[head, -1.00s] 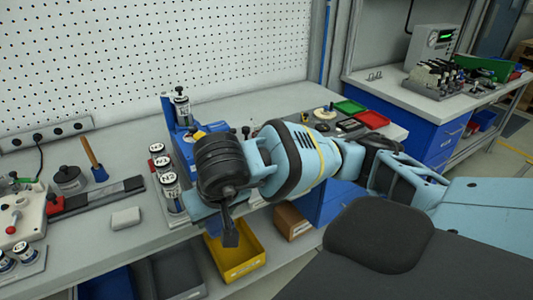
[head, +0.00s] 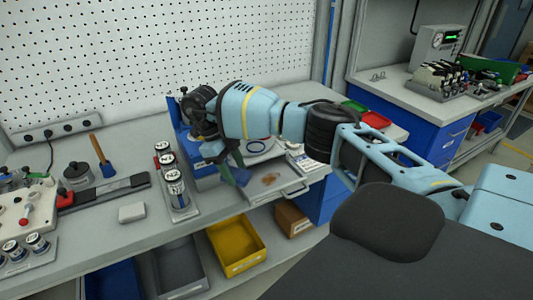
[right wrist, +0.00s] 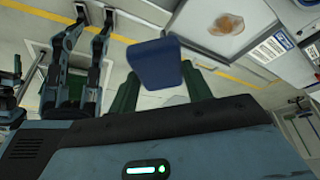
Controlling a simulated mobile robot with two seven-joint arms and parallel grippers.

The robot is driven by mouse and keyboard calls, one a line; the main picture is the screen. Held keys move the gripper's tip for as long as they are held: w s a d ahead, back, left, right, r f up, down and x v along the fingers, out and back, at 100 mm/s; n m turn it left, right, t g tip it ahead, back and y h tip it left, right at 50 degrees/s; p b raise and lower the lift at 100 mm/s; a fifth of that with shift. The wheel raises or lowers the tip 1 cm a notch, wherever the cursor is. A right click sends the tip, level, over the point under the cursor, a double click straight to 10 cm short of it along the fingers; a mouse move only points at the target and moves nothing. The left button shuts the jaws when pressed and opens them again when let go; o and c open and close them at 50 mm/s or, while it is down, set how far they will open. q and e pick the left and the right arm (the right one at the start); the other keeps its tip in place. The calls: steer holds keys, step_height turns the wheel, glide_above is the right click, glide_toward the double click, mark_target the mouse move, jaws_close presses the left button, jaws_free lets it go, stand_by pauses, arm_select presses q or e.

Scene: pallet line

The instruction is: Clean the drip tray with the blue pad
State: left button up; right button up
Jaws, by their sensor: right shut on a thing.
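The drip tray (head: 290,186) is a pale, shallow tray at the front of the bench, with a brown stain (head: 270,179) on it. It also shows at the top of the right wrist view (right wrist: 205,42). My right gripper (head: 234,163) is shut on the blue pad (right wrist: 154,63). The pad (head: 243,177) hangs just left of the tray in the head view and looks apart from the stain. My arm hides part of the machine behind the tray. My left gripper is not seen in the head view.
A rack of several labelled cans (head: 175,188) stands left of the tray. A white block (head: 132,212) lies farther left on the bench. A yellow bin (head: 237,245) and a cardboard box (head: 292,219) sit below. Red and green trays (head: 374,119) lie at the right.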

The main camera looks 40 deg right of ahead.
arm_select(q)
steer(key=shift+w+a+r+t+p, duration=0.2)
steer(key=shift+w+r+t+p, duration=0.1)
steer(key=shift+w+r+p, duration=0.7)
arm_select(e)
steer(key=w+d+f+m+t+y, duration=0.1)
steer(key=d+m+t+y, duration=0.4)
steer(key=d+m, duration=0.7)
steer(key=f+m+y, duration=0.1)
steer(key=m, duration=1.2)
steer(key=shift+w+y, duration=0.15)
steer(key=shift+y, duration=0.15)
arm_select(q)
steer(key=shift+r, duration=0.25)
arm_select(e)
steer(key=shift+f, duration=0.15)
